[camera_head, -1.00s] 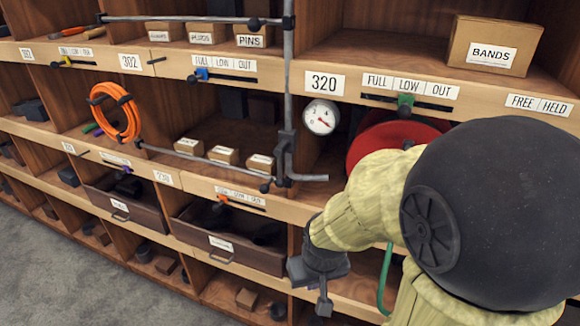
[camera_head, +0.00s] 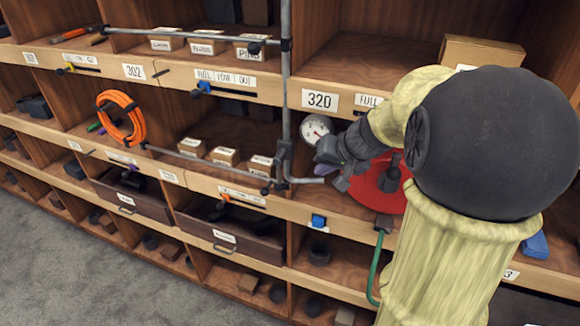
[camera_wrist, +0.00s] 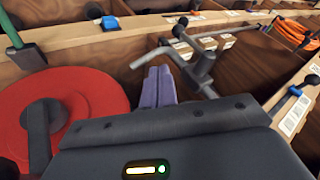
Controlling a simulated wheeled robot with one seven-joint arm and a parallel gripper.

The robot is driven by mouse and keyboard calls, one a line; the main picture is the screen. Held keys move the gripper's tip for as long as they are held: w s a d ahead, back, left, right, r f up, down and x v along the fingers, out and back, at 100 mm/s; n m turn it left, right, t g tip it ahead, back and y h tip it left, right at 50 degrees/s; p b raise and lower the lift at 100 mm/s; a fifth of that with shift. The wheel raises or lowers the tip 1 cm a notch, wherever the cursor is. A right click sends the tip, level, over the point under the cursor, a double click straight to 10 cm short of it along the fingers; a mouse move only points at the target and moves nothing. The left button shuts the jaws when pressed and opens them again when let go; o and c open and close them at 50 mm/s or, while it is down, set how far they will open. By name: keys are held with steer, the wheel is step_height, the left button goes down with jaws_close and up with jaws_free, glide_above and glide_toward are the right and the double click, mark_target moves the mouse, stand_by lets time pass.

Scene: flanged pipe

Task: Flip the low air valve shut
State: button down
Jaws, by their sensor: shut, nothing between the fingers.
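The grey air pipe (camera_head: 286,100) runs down the front of the shelves. At its low end is a dark valve fitting (camera_head: 279,184) with a grey bar (camera_head: 308,181) sticking out to the right, roughly level. In the wrist view the fitting (camera_wrist: 203,68) and a bar (camera_wrist: 152,57) lie just beyond my fingers. My gripper (camera_head: 322,170) is right of the pipe, beside the bar's end. Its purple fingers (camera_wrist: 158,82) are shut together with nothing between them. I cannot tell whether they touch the bar.
A round gauge (camera_head: 315,128) sits just above my gripper. A red reel (camera_head: 378,190) with a green hose (camera_head: 376,268) is close on the right. Shelf edges, a blue slider (camera_head: 318,220) and an orange coil (camera_head: 122,118) are around. Space in front of the shelves is open.

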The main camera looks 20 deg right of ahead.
steer(key=shift+w, duration=0.15)
steer(key=w+a+f+p, duration=0.3)
steer(key=w+a+f, duration=0.3)
steer(key=w+f, duration=0.1)
steer(key=shift+f, duration=0.35)
stand_by(0.4)
steer(key=shift+a+f+b, duration=0.15)
steer(key=shift+f+b, duration=0.05)
steer(key=shift+b, duration=0.45)
